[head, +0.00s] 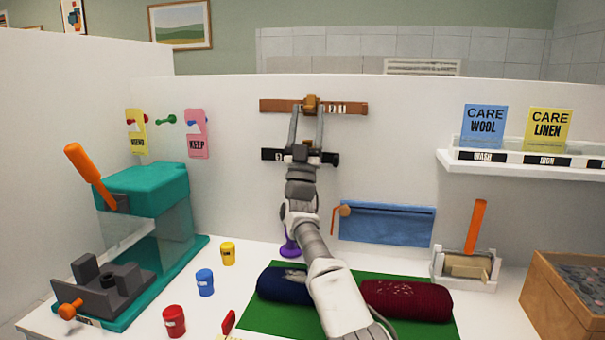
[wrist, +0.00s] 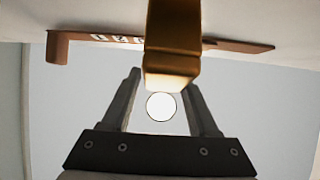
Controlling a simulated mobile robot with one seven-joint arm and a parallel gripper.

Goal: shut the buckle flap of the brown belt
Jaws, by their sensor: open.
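The brown belt (head: 350,107) is fixed flat along the upper back wall. It also shows along the top of the wrist view (wrist: 240,46). Its brass-brown buckle flap (wrist: 173,38) stands out from the wall; in the head view the buckle (head: 311,103) is at mid-belt. My gripper (head: 308,112) is open and empty, fingers pointing up at the buckle from below. In the wrist view the buckle's lower end lies between and just beyond the fingertips (wrist: 163,78). I cannot tell whether a finger touches it.
A blue pouch (head: 388,223) hangs to the lower right. A shelf (head: 535,172) with two care cards is at right. Two tags (head: 197,134) hang at left. The wall beside the brown belt is bare.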

